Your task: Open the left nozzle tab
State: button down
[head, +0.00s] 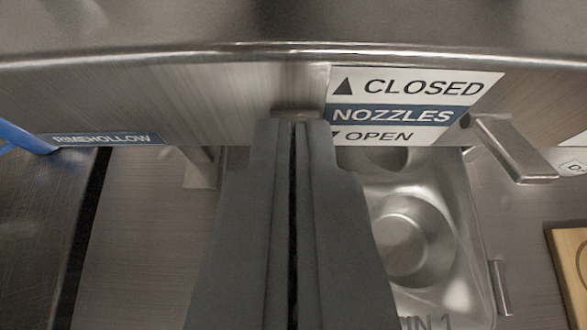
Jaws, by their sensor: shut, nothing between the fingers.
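My gripper (295,124) points forward in the middle of the view, its two dark fingers shut together with nothing between them. A small piece of metal (294,113) shows just past the fingertips, left of the sign. It may be the left nozzle tab, but the fingers hide most of it, and I cannot tell its position or whether they touch it. The sign (392,116) reads CLOSED with an up arrow, NOZZLES, and OPEN with a down arrow. A second metal tab (513,150), right of the sign, slants down and to the right.
The brushed steel front panel (215,92) spans the view. Below it on the right is a metal basin (408,240), partly hidden by my gripper. A blue handle (22,137) is at the far left. A wooden board (568,268) lies at the lower right.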

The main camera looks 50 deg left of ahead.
jog(key=shift+s+d+f+t+y, duration=0.15)
jog(key=shift+f+t+y, duration=0.15)
jog(key=shift+y, duration=0.2)
jog(key=shift+d+f, duration=0.1)
jog(key=shift+f, duration=0.1)
jog(key=shift+s+d+f, duration=0.15)
jog(key=shift+f, duration=0.3)
jog(key=shift+r, duration=0.1)
jog(key=shift+r, duration=0.75)
